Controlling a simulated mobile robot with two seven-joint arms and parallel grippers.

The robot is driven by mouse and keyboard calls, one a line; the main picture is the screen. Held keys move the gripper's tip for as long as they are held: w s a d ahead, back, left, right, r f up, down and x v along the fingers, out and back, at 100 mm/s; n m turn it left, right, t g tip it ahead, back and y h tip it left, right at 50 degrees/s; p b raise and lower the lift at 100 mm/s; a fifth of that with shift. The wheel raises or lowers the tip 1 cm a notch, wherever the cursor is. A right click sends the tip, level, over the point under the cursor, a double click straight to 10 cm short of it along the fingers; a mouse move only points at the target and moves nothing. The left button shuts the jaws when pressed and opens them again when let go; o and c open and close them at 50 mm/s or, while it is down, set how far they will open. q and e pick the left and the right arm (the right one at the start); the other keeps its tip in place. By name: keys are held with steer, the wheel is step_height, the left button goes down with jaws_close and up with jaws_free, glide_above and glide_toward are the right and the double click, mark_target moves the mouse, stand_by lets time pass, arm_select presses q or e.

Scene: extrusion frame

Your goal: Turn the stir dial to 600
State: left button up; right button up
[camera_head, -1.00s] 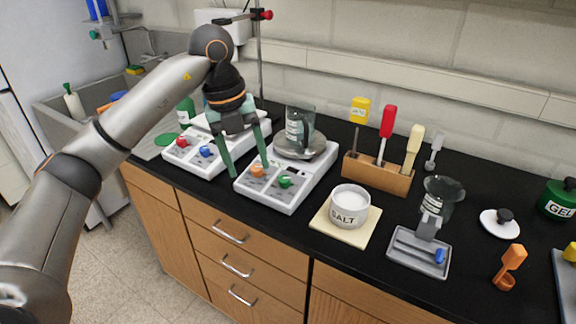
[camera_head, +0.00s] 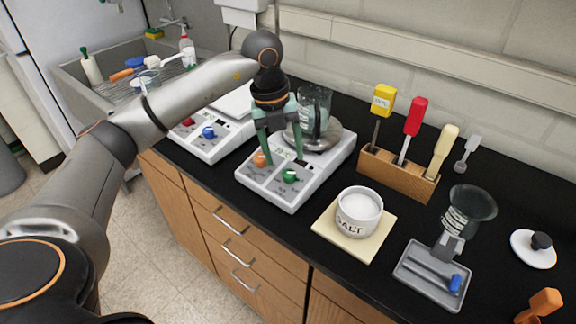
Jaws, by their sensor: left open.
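A white hot plate (camera_head: 292,198) stands on the black bench. An orange dial (camera_head: 260,159) and a green dial (camera_head: 290,176) sit on its front panel. Their labels are too small to read, so I cannot tell which is the stir dial. A glass beaker (camera_head: 314,112) stands on its round plate, partly behind my gripper. My left gripper (camera_head: 284,161) points down over the front panel, open and empty. One fingertip is beside the orange dial and the other is just above and behind the green dial; contact cannot be told. My right gripper is out of view.
A similar device (camera_head: 214,143) with red and blue dials stands to the left, partly behind my arm. A salt bowl (camera_head: 358,212) on a pale board, a wooden tool rack (camera_head: 398,177) and a grey tray (camera_head: 432,275) stand to the right. A sink (camera_head: 75,100) is at far left.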

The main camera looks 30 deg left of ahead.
mark_target(288, 172)
arm_select(q)
steer(key=f, duration=0.5)
steer(key=shift+w+d+f+p, duration=0.15)
steer(key=shift+w+d+p, duration=0.1)
steer(key=shift+d+p, duration=0.1)
jaws_close()
